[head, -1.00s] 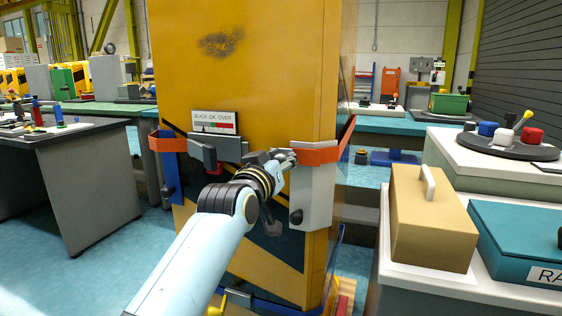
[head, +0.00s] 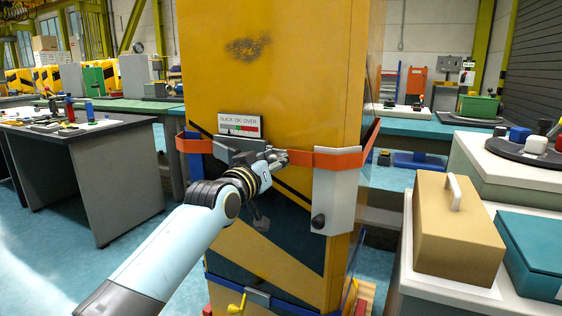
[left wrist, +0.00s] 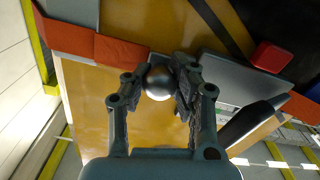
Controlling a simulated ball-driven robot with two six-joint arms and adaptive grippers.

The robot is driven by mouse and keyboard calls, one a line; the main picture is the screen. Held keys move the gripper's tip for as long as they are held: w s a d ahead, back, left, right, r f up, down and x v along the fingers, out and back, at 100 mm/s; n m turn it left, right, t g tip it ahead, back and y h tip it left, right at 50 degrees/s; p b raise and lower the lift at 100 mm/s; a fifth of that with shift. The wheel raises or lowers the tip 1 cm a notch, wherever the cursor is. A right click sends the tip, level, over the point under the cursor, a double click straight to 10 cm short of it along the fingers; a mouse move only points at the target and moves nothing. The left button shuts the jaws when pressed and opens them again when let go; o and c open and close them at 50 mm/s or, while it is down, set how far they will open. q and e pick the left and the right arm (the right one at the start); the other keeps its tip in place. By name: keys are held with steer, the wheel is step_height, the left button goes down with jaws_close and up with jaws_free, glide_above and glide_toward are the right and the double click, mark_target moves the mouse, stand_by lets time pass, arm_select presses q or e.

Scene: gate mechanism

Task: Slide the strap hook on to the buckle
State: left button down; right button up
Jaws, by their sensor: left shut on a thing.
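The orange strap (head: 338,159) runs around the yellow cabinet. Its left end reaches my left gripper (head: 276,156) at the cabinet's front. In the left wrist view, my left gripper (left wrist: 158,84) is shut on a round metal knob (left wrist: 158,82), apparently the strap hook's. The grey buckle (head: 236,151) sits just left of the gripper, below the SLACK OK OVER gauge (head: 240,125). The hook end is close to the buckle; my fingers hide whether they touch or engage. In the wrist view the strap (left wrist: 75,40) is left of the knob. My right gripper is not in view.
A grey corner guard (head: 335,202) with a dark knob sits under the strap. A tan case (head: 455,238) and a teal box (head: 540,250) stand on the right bench. A grey table (head: 100,175) is at left, with open floor between it and the cabinet.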

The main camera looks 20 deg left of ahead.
arm_select(q)
steer(key=c, duration=1.5)
jaws_free()
steer(key=shift+a+f, duration=0.1)
steer(key=shift+f, duration=0.05)
steer(key=shift+c, duration=0.2)
steer(key=o, duration=0.6)
steer(key=shift+s+a, duration=0.15)
steer(key=shift+a, duration=0.1)
steer(key=shift+c, duration=0.2)
steer(key=shift+d, duration=0.1)
steer(key=s, duration=1.2)
steer(key=shift+a, duration=0.2)
